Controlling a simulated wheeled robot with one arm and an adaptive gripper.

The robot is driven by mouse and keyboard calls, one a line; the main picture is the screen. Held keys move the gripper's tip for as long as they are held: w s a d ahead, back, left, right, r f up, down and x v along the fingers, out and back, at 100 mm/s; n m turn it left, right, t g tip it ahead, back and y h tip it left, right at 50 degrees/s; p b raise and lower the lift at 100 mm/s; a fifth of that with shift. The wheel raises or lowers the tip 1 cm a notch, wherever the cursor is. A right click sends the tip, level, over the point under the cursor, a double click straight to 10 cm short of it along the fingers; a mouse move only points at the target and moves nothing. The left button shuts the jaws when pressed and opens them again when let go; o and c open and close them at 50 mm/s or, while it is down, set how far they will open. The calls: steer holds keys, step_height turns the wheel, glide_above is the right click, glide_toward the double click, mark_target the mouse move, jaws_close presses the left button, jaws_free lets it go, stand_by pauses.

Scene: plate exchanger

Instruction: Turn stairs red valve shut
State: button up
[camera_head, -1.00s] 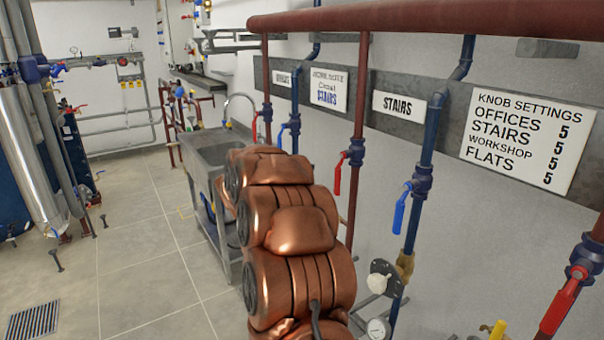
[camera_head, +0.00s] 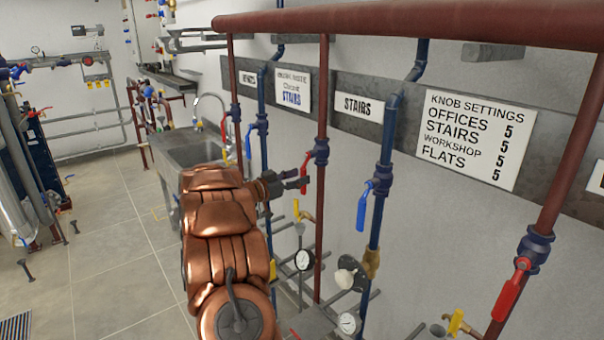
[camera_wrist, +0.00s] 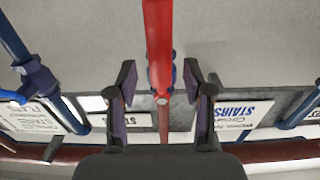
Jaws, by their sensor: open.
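The red valve handle (camera_head: 304,172) hangs down from a dark blue valve body (camera_head: 321,151) on a vertical dark red pipe, left of the STAIRS sign (camera_head: 359,106). My gripper (camera_head: 291,186) is beside this handle, with its fingers reaching toward it. In the wrist view, which is upside down, the red handle (camera_wrist: 158,45) runs lengthwise between the two spread fingers of my gripper (camera_wrist: 160,80). Gaps show on both sides of the handle there. The fingers are open and do not appear to touch it.
A blue-handled valve (camera_head: 362,207) is on the pipe to the right. Another red handle (camera_head: 511,290) is at the far right. Gauges (camera_head: 303,259) and pipes stand below. A thick red pipe (camera_head: 400,28) crosses above. The sink (camera_head: 190,150) is behind; open floor lies left.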

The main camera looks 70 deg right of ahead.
steer(key=shift+x, duration=1.25)
steer(key=shift+c, duration=0.4)
jaws_close()
steer(key=shift+w, duration=0.1)
